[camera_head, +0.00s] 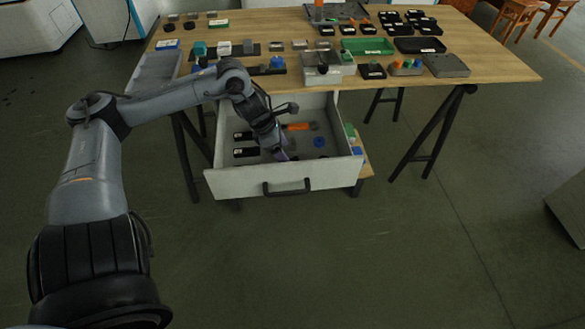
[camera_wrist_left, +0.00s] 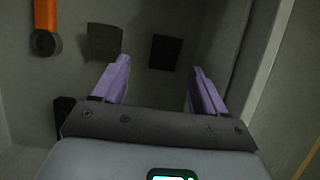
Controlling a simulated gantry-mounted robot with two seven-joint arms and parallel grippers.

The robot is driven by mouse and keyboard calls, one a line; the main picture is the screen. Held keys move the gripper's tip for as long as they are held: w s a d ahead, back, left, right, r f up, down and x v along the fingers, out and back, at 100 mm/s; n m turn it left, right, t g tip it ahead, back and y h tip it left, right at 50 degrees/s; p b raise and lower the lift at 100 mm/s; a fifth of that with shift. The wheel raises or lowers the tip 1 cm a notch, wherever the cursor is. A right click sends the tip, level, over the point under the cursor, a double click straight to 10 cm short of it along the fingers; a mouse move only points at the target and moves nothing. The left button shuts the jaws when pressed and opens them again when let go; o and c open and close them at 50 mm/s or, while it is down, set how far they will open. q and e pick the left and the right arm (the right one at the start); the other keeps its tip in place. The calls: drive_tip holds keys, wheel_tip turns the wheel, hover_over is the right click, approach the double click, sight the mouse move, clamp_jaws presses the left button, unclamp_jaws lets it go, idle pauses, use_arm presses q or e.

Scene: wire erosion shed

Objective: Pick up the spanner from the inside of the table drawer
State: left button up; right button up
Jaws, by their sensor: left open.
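The table drawer (camera_head: 222,181) is pulled open under the wooden table, with its black handle toward the front. An orange-handled tool with a dark end (camera_head: 299,126) lies toward the back of the drawer; I take it for the spanner. In the left wrist view an orange piece with a dark round end (camera_wrist_left: 44,22) shows at the upper left, apart from my fingers. My left gripper (camera_head: 282,156) reaches down into the drawer, in front of this tool. Its purple fingers (camera_wrist_left: 158,88) are apart with nothing between them. My right gripper is not in view.
Several black pieces (camera_head: 246,152) lie at the drawer's left. A blue round piece (camera_head: 319,141) lies at its right. The drawer walls stand close around my gripper. The tabletop (camera_head: 480,57) above holds many small parts and trays.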

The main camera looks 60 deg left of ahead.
use_arm(q)
drive_tip(key=shift+w+d+f+b, duration=0.1)
drive_tip(key=shift+w+f+b, duration=0.1)
drive_tip(key=shift+f+b, duration=0.3)
drive_tip(key=b+x, duration=0.3)
drive_tip(key=shift+d+f, duration=0.2)
drive_tip(key=shift+d, duration=0.15)
drive_tip(key=shift+w+f+b, duration=0.25)
drive_tip(key=shift+b, duration=0.25)
drive_tip(key=shift+d, duration=0.1)
drive_tip(key=shift+r, duration=0.1)
clamp_jaws()
